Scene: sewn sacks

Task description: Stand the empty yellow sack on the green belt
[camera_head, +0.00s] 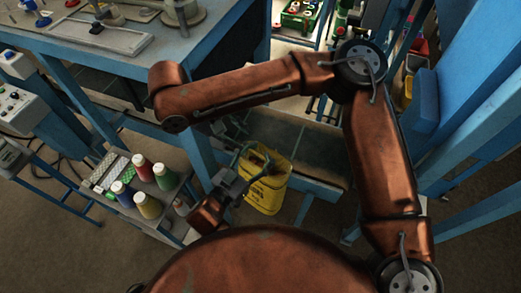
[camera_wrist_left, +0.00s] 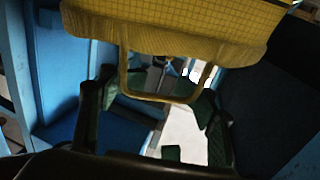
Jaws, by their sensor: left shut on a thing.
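The yellow sack (camera_head: 267,193) has dark print on its face and an open top with a brownish inside. My left gripper (camera_head: 246,172) is at its upper left side, shut on it. In the left wrist view the sack (camera_wrist_left: 180,28) fills the top, and a yellow loop hangs from it between the fingers of the gripper (camera_wrist_left: 160,115). The dark greenish belt (camera_head: 322,150) lies behind and right of the sack in the head view. Whether the sack's bottom touches anything is hidden. My right arm crosses the head view, but its gripper does not show.
A small rack with several coloured thread cones (camera_head: 150,207) stands left of the sack. A blue-framed workbench (camera_head: 150,60) is at the upper left. Blue posts and frame bars stand around the belt. Control boxes (camera_head: 20,105) are at the far left.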

